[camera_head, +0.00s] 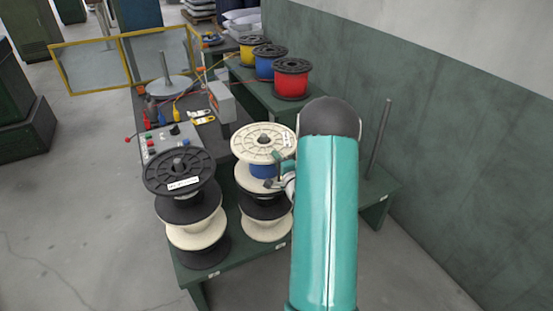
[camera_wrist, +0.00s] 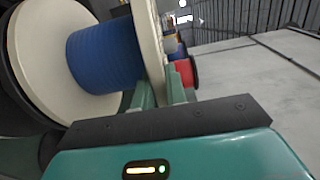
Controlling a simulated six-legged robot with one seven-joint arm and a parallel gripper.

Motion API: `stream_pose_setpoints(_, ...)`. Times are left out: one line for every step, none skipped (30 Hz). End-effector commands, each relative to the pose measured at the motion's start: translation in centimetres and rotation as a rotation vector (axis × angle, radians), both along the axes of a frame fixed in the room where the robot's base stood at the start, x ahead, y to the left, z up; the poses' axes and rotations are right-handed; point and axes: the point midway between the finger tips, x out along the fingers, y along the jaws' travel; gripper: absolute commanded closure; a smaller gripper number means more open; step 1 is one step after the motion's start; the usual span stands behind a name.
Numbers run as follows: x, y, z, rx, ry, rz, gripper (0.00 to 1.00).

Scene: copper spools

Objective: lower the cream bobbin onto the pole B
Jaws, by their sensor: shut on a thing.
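The cream bobbin (camera_head: 263,138), wound with blue, is level at the top of the middle stack in the head view. A pole tip shows in its hub. In the wrist view the bobbin's blue winding (camera_wrist: 95,60) lies between two cream flanges. My gripper (camera_wrist: 160,92) is shut on the rim of the upper flange, one finger on each side. In the head view my gripper is mostly hidden behind my teal arm. I cannot tell whether the bobbin touches the black spool (camera_head: 262,206) below. No letter marks pole B; a bare pole (camera_head: 380,140) stands at right.
A stack of black and cream spools (camera_head: 180,170) stands close at left. Behind are a control box (camera_head: 165,140), a grey post (camera_head: 222,100), and yellow, blue and red spools (camera_head: 292,78) on a bench. A green wall (camera_head: 450,140) bounds the right side.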

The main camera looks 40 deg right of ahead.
Motion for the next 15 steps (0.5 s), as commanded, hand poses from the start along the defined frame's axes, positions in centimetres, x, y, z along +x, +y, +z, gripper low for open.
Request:
stream_pose_setpoints(0.07, -0.08, 0.21, -0.005, -0.008, 0.000, 1.00)
stream_pose_setpoints(0.06, -0.07, 0.15, -0.004, -0.008, 0.000, 1.00)
stream_pose_setpoints(0.05, -0.08, 0.07, -0.004, -0.008, 0.000, 1.00)
stream_pose_setpoints(0.03, -0.07, 0.02, -0.004, -0.008, 0.000, 1.00)
stream_pose_setpoints(0.03, -0.07, -0.02, -0.004, -0.008, 0.000, 1.00)
stream_pose_setpoints(0.02, -0.07, -0.06, -0.005, -0.008, 0.000, 1.00)
stream_pose_setpoints(0.02, -0.06, -0.07, -0.005, -0.008, 0.000, 1.00)
stream_pose_setpoints(0.02, -0.06, -0.08, -0.005, -0.009, 0.000, 1.00)
stream_pose_setpoints(0.03, -0.05, -0.08, -0.005, -0.009, 0.000, 1.00)
stream_pose_setpoints(0.03, -0.05, -0.07, -0.005, -0.009, 0.001, 1.00)
stream_pose_setpoints(0.03, -0.05, -0.07, -0.005, -0.009, 0.001, 1.00)
stream_pose_setpoints(0.03, -0.05, -0.07, -0.005, -0.009, 0.001, 1.00)
stream_pose_setpoints(0.03, -0.04, -0.08, -0.005, -0.008, 0.001, 0.84)
stream_pose_setpoints(0.03, -0.04, -0.07, -0.005, -0.009, 0.001, 0.79)
stream_pose_setpoints(0.03, -0.04, -0.08, -0.005, -0.008, 0.001, 0.71)
